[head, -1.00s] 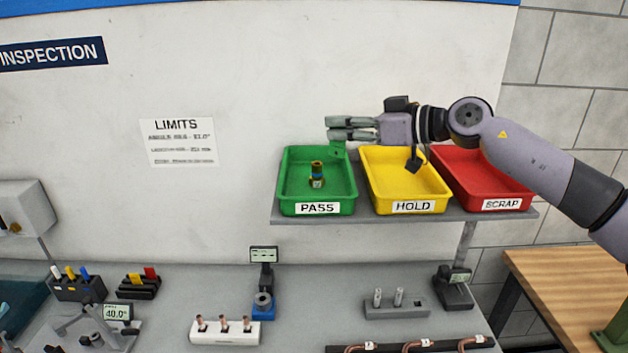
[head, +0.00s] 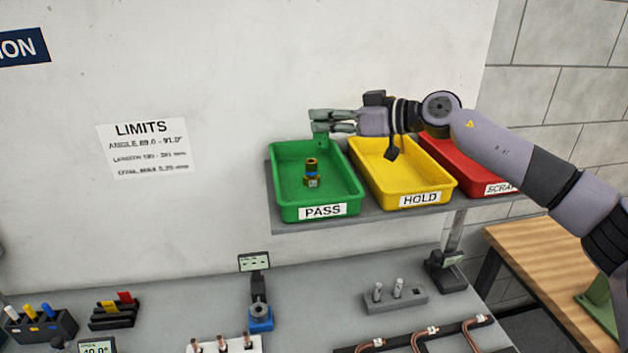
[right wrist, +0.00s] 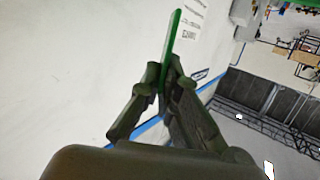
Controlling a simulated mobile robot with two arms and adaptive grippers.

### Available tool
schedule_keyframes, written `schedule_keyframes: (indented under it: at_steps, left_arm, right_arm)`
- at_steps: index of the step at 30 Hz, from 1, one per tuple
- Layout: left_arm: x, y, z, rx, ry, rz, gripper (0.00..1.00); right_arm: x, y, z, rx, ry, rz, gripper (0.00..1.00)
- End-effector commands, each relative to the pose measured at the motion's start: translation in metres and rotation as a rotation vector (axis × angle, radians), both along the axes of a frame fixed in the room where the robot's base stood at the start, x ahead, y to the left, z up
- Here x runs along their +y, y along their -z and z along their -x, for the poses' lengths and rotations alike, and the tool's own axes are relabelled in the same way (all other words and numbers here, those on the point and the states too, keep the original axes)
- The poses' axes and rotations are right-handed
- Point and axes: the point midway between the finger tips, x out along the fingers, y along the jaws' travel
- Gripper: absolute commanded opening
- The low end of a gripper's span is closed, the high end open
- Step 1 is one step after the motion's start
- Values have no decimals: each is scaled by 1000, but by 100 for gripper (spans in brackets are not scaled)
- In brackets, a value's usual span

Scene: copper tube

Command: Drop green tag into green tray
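The green tray (head: 338,178), labelled PASS, stands at the left end of the raised shelf. My right gripper (head: 313,121) is above the back of this tray, pointing left. In the right wrist view the fingers (right wrist: 166,82) pinch the green tag (right wrist: 173,38), seen as a thin strip edge-on. A small upright fitting (head: 311,170) with brass and blue bands stands inside the green tray. My left gripper is out of view.
The yellow HOLD tray (head: 405,178) sits directly right of the green one, under my right wrist. The red SCRAP tray (head: 458,165) is partly behind my arm. The wall is behind the shelf (head: 375,219). Gauges and copper tubes (head: 420,338) occupy the bench below.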

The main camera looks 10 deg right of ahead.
Motion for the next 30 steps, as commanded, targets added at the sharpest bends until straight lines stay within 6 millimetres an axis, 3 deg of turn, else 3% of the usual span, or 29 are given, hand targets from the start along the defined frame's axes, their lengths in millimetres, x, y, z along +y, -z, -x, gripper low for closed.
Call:
schedule_keyframes:
  at_steps: [6,16,27,30]
  left_arm:
    - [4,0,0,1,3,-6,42]
    - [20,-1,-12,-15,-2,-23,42]
    - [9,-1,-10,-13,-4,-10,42]
    - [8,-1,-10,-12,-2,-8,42]
  right_arm:
    - [1,17,0,1,-1,-1,0]
    - [0,20,0,-1,0,0,0]
    - [1,20,0,-1,0,1,27]
    - [1,20,0,-1,0,1,28]
